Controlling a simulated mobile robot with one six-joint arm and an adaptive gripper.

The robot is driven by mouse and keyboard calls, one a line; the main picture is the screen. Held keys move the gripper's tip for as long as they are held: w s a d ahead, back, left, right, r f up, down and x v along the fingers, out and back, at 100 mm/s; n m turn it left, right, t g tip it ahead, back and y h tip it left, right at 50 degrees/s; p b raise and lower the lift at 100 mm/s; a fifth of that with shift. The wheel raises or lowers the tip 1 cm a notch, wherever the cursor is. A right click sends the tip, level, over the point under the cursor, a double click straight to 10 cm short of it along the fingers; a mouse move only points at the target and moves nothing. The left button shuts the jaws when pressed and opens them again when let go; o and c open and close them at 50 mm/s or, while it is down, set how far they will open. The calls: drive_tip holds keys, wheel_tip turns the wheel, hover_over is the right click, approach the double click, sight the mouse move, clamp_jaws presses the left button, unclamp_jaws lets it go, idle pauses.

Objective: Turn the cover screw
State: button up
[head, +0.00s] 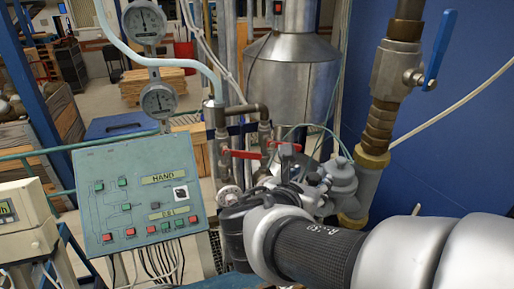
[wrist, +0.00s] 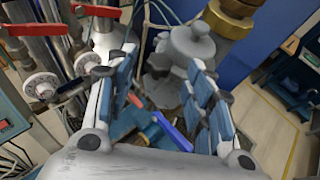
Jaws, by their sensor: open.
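My gripper (wrist: 163,64) is open, its two blue-padded fingers apart with nothing held between them. In the head view my gripper (head: 312,183) is small and partly hidden behind my own wrist, among the pipework. A grey cast metal fitting (wrist: 188,46) with a rounded cap stands beyond the fingers, nearer the right one. It also shows in the head view (head: 342,178), just right of the gripper. I cannot make out a cover screw for certain. I cannot tell whether the fingers touch the fitting.
Red-handled valves (head: 243,154) and pipes crowd the left of the gripper. A brass-jointed pipe (head: 376,130) with a blue lever (head: 440,48) stands to the right. A control panel (head: 137,200) and two dial gauges (head: 158,100) stand further left. A blue wall (head: 470,150) is behind.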

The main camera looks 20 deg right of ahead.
sight(313, 181)
drive_tip(key=shift+x, duration=1.3)
drive_tip(key=shift+c, duration=0.3)
drive_tip(key=c, duration=1)
